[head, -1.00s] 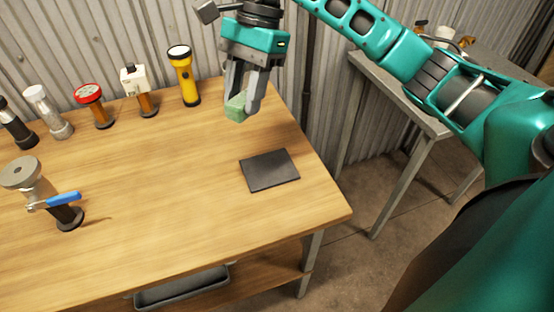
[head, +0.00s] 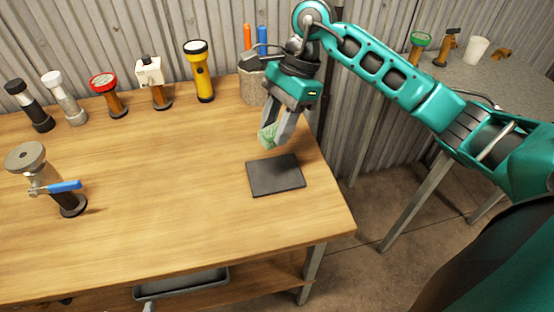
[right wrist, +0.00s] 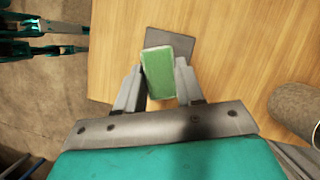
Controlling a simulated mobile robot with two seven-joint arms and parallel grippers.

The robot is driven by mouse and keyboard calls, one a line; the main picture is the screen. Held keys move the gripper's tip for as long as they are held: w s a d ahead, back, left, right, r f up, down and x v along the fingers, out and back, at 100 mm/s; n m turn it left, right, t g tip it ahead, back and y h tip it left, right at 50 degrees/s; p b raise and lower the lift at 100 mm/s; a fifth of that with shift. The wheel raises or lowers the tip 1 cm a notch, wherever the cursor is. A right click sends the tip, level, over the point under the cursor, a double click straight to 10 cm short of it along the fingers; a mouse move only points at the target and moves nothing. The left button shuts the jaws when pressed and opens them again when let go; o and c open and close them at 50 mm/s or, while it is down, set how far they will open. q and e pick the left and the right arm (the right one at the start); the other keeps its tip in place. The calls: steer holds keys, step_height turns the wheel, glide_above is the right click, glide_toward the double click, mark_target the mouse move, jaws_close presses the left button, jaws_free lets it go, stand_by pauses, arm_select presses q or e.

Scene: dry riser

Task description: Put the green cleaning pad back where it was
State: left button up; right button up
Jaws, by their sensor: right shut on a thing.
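The green cleaning pad (head: 268,135) is a small pale green block. My right gripper (head: 275,138) is shut on it and holds it above the wooden workbench (head: 150,210), just behind the dark square mat (head: 276,175). In the right wrist view the pad (right wrist: 159,74) sits between the fingertips of the gripper (right wrist: 160,88), with the dark mat (right wrist: 193,46) partly hidden beyond it. The mat is bare in the head view.
A row of flashlights, including a yellow one (head: 200,72), stands along the back. A grey pot (head: 252,90) with orange and blue handles is behind my right gripper. A valve with a blue lever (head: 63,187) stands at left. The bench middle is clear.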

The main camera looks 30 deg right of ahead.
step_height(320, 180, down, 6)
steer(key=shift+r, duration=0.1)
step_height(320, 180, down, 4)
arm_select(q)
steer(key=shift+w+d+r, duration=0.1)
steer(key=shift+w+d, duration=0.1)
steer(key=shift+d, duration=0.05)
arm_select(e)
steer(key=shift+f, duration=0.2)
arm_select(q)
steer(key=shift+b, duration=0.3)
arm_select(e)
steer(key=shift+f, duration=0.25)
steer(key=o, duration=0.9)
steer(key=shift+r, duration=0.1)
steer(key=shift+o, duration=0.2)
